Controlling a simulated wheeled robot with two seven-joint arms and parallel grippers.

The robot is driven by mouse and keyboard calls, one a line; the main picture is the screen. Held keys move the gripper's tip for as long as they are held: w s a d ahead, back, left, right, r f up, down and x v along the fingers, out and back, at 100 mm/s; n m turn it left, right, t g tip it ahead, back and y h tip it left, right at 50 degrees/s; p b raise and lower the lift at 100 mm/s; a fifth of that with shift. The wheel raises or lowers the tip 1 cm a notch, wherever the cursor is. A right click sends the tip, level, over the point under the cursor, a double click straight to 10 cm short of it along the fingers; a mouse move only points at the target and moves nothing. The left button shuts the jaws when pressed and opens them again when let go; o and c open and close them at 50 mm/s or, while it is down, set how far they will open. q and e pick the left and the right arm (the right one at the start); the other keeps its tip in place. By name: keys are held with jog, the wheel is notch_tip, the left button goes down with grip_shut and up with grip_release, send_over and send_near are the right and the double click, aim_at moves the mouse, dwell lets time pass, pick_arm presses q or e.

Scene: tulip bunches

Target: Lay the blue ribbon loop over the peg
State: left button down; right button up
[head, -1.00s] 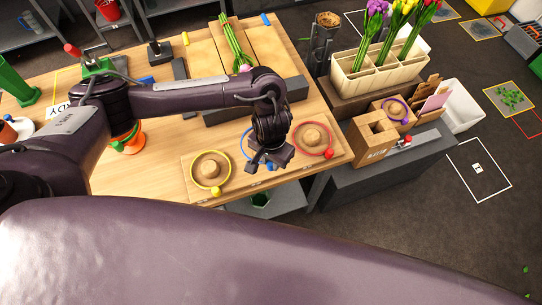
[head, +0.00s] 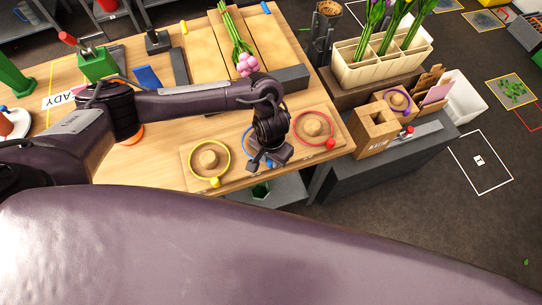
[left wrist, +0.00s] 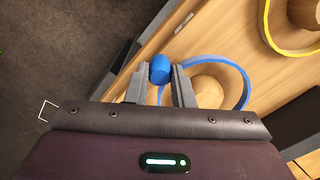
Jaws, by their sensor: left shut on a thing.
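My left gripper (left wrist: 160,82) is shut on the small blue knob (left wrist: 160,68) of the blue ribbon loop (left wrist: 245,84). In the left wrist view the loop circles the round wooden peg (left wrist: 208,90); I cannot tell whether it rests on the board or hangs above it. In the head view the left gripper (head: 267,162) is over the middle of the peg board (head: 185,158), hiding the middle peg. Only part of the blue loop (head: 244,141) shows beside it. My right gripper is not in view.
A yellow loop (head: 228,152) surrounds the left peg and a red loop (head: 332,126) the right peg. Pink tulips (head: 247,64) lie behind my arm. A cream planter (head: 372,74) and a wooden box (head: 376,133) with a purple loop (head: 397,100) stand to the right.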

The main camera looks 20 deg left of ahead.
pick_arm(q)
jog(key=c, duration=1.2)
grip_release()
jog(key=shift+o, duration=0.2)
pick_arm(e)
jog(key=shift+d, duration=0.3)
pick_arm(q)
notch_tip(320, 180, up, 8)
jog(key=shift+f+p, duration=0.1)
jog(key=shift+p, duration=0.7)
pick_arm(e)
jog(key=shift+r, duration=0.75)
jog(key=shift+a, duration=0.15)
